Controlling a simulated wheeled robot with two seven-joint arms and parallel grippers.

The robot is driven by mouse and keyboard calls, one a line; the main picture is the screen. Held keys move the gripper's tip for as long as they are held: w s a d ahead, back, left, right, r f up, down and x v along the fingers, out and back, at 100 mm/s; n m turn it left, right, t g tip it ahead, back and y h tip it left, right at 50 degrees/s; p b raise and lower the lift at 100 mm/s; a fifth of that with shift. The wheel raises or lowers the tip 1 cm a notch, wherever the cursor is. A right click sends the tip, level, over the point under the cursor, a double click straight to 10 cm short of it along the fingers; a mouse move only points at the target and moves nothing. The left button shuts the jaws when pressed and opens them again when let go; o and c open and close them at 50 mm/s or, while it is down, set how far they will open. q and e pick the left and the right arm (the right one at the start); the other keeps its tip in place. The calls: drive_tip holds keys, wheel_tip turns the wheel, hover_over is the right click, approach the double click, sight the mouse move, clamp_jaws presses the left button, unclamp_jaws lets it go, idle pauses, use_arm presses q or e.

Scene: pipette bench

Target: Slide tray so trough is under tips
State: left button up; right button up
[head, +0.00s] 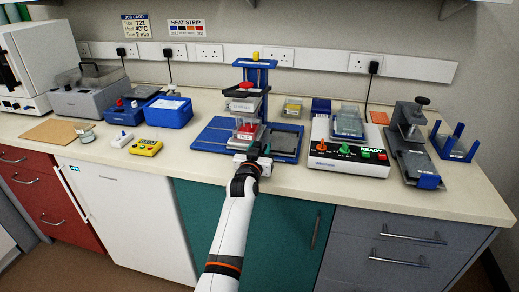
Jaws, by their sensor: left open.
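The blue pipetting stand (254,76) rises at the back centre of the bench, with a dark head block across it. Small print hides any tips below the head. A blue tray (213,136) lies flat at the stand's foot, with a dark grey plate (285,143) on its right part. A clear container with red in it (246,132) sits under the head; I cannot tell whether it is the trough. My left gripper (257,150) is open at the tray's front edge, just in front of this container. Contact cannot be made out. My right gripper is out of view.
A white device (348,168) with coloured knobs stands right of the tray, with a grey clamp-like device (409,128) beyond it.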

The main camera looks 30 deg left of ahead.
use_arm(q)
drive_tip(key=shift+s+a, duration=0.1)
drive_tip(key=v, duration=1.2)
drive_tip(key=shift+d, duration=0.2)
